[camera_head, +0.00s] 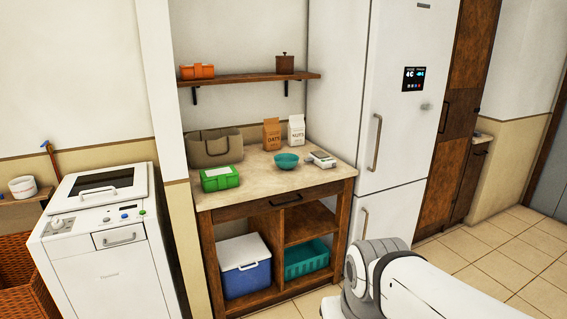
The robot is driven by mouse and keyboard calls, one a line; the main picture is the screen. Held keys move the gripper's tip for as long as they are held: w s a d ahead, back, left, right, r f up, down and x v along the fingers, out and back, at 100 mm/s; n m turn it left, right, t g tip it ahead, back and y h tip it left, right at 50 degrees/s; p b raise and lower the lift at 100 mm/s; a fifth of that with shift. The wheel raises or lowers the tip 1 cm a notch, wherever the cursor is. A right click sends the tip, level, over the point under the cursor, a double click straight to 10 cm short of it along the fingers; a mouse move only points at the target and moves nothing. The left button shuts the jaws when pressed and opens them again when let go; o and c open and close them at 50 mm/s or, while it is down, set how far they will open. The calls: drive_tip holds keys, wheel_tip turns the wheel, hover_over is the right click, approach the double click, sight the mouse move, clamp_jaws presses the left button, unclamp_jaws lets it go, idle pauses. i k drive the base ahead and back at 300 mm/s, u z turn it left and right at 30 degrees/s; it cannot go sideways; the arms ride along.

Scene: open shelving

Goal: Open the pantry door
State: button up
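A tall brown wooden cabinet door (460,130) stands just right of the white fridge, and it looks shut. It has a dark vertical handle (444,118) near its left edge. No label shows that this is the pantry door. My white and grey arm crosses the bottom right corner, in front of the fridge's foot and the floor. My gripper is out of the picture, so whether it is open or shut is hidden.
The white fridge (390,120) has protruding handles. A wooden counter (275,190) holds a green box (220,178), a teal bowl (286,161) and bags. A white washing machine (110,255) stands left. Tiled floor (500,250) is clear at right. A low cabinet (470,180) stands beyond the tall one.

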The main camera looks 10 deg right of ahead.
sight(477, 22)
drive_tip(key=z, duration=0.7)
drive_tip(key=i, duration=1.95)
drive_tip(key=z, duration=0.75)
drive_tip(key=i, duration=2.15)
drive_tip(key=z, duration=0.25)
